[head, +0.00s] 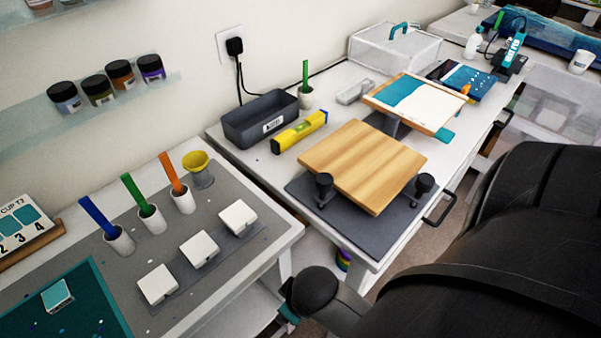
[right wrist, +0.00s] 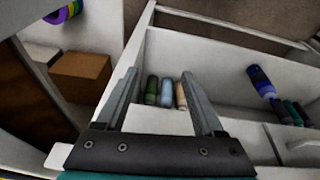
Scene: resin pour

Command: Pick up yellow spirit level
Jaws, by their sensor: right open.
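The yellow spirit level (head: 299,131) lies on the white workbench in the head view, between the dark grey bin and the wooden board. It is fully visible there, and nothing holds it. My right gripper (right wrist: 160,76) shows in the right wrist view with its two fingers apart and nothing between them. It is over a white open compartment, away from the level, which is not in that view. My left gripper is not in view.
The dark grey bin (head: 261,119) stands just behind the level. The wooden board (head: 363,162) sits in front, on a dark mat with black clamps. Several bottles lie in the white compartment (right wrist: 225,65) under my right gripper. A grey mat with cups (head: 225,185) is at left.

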